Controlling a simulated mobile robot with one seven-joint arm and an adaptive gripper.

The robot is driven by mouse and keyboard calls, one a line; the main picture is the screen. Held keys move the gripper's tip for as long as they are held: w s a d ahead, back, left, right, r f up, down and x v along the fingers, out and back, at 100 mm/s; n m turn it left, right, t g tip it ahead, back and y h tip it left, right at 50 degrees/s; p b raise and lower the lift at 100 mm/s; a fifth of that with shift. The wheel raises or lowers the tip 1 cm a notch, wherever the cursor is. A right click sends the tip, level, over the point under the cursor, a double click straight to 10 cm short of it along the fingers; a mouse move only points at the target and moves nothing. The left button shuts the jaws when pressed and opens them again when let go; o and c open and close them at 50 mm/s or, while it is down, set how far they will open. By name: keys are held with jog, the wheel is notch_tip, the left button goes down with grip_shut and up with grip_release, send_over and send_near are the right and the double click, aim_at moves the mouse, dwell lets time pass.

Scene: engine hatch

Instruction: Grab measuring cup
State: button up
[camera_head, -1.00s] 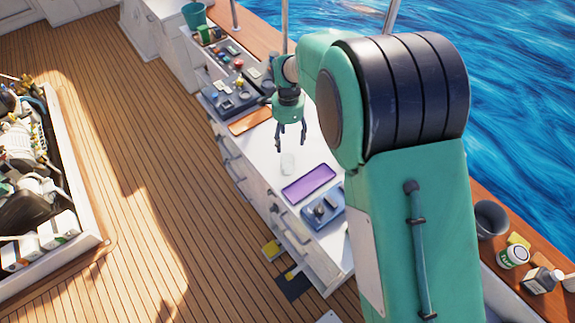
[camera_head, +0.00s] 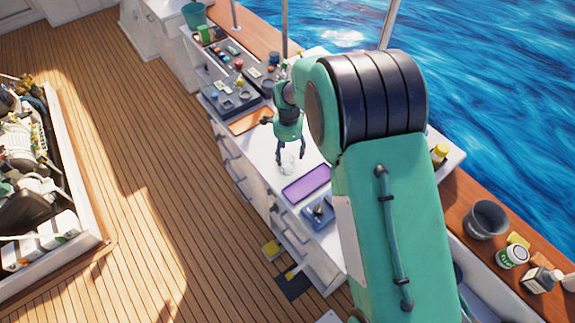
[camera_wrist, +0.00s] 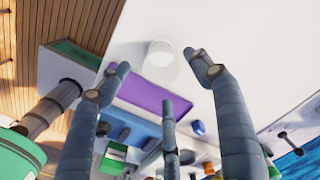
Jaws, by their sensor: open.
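A small clear-white measuring cup (camera_head: 289,163) stands on the white counter (camera_head: 262,150). My gripper (camera_head: 291,163) is open and empty, with its fingers pointing down close to the cup in the head view. In the wrist view the cup (camera_wrist: 160,58) shows just beyond and between the spread fingertips of my gripper (camera_wrist: 160,70). I cannot tell whether any finger touches it.
A purple tray (camera_head: 307,184) lies on the counter in front of the cup, with a blue tray (camera_head: 320,214) beyond it. An orange tray (camera_head: 250,121) lies behind. A dark pot (camera_head: 485,220) and several containers stand on the wooden rail. Open deck lies left.

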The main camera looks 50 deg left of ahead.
aim_at(288, 158)
jog(key=shift+a+f, duration=0.15)
jog(key=shift+f, duration=2.4)
jog(key=c, duration=1.3)
jog(key=shift+r, duration=0.1)
jog(key=shift+r, duration=0.7)
notch_tip(288, 158, up, 2)
jog(key=shift+r, duration=0.1)
jog(key=s+d, duration=0.2)
jog(key=d, duration=0.2)
jog(key=s+d, duration=0.2)
jog(key=d, duration=0.3)
jog(key=s+d+r, duration=0.1)
jog(key=s+d, duration=0.2)
jog(key=d, duration=0.2)
jog(key=shift+s+d+r+b, duration=0.1)
jog(key=shift+d+b, duration=0.05)
jog(key=shift+b, duration=0.25)
